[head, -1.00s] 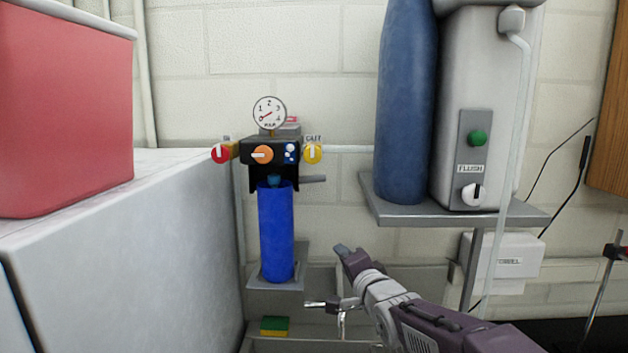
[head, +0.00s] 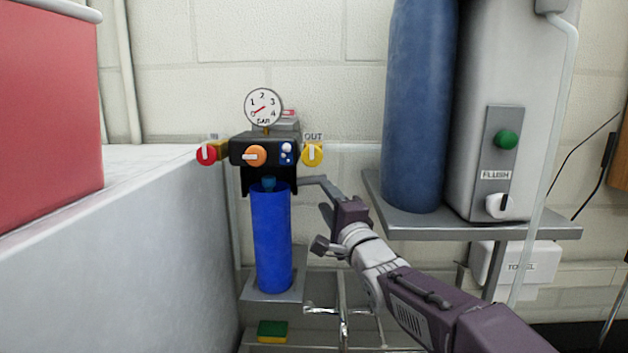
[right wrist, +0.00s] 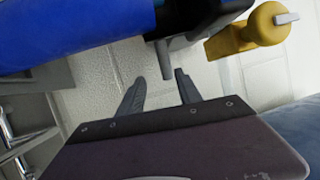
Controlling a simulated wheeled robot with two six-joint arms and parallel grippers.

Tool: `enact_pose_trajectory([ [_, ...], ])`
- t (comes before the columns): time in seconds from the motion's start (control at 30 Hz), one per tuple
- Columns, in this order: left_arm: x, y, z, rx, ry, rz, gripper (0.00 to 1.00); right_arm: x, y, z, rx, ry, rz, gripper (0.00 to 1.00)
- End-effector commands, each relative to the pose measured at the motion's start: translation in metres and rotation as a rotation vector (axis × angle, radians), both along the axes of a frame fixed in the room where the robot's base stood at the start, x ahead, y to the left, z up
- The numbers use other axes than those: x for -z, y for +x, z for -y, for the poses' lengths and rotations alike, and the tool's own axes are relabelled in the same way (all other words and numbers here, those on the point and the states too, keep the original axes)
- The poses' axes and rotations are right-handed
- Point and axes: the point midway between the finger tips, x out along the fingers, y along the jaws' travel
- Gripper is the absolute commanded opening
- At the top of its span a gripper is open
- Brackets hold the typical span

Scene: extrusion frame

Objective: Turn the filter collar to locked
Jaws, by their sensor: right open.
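The blue filter cylinder (head: 272,235) hangs upright under the black filter head (head: 238,150). A grey lever (head: 313,181) sticks out to the right just below the head; I take it as the collar's handle, and the collar itself is mostly hidden in shadow. My right gripper (head: 323,229) is open and empty, right of the cylinder and just below the lever. In the right wrist view the lever (right wrist: 164,60) shows as a short grey rod, with its end in line with the gap between my open fingers (right wrist: 159,88). Contact is not visible. My left gripper is out of view.
A gauge (head: 263,107) tops the head, with red (head: 206,154), orange (head: 256,156) and yellow (head: 313,154) knobs. A shelf (head: 480,227) with a blue tank (head: 418,110) stands right. A white counter (head: 170,230) lies left; a tap (head: 342,315) and sponge (head: 272,331) are below.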

Motion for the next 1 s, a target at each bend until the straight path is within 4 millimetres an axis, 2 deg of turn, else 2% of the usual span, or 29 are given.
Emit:
enact_pose_trajectory([
  [0.13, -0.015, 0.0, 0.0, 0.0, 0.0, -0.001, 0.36, -0.008, 0.015, -0.005, -0.001, 0.0, -0.001, 0.41],
  [0.3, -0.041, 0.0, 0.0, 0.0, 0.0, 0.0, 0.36, -0.017, 0.049, -0.017, -0.001, -0.001, -0.003, 0.41],
  [0.5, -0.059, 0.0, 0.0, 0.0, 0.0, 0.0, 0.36, -0.02, 0.078, -0.026, 0.0, 0.0, -0.001, 0.41],
  [0.83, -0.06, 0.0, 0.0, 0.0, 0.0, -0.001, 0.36, -0.017, 0.084, -0.028, 0.0, 0.0, 0.001, 0.41],
  [0.87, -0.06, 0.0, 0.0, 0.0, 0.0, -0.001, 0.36, -0.017, 0.084, -0.028, 0.0, 0.0, 0.001, 0.36],
  [0.9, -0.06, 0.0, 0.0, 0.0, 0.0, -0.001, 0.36, -0.017, 0.084, -0.028, 0.0, 0.0, 0.001, 0.25],
  [1.0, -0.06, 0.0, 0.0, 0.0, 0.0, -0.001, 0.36, -0.017, 0.084, -0.028, 0.0, 0.0, 0.001, 0.0],
])
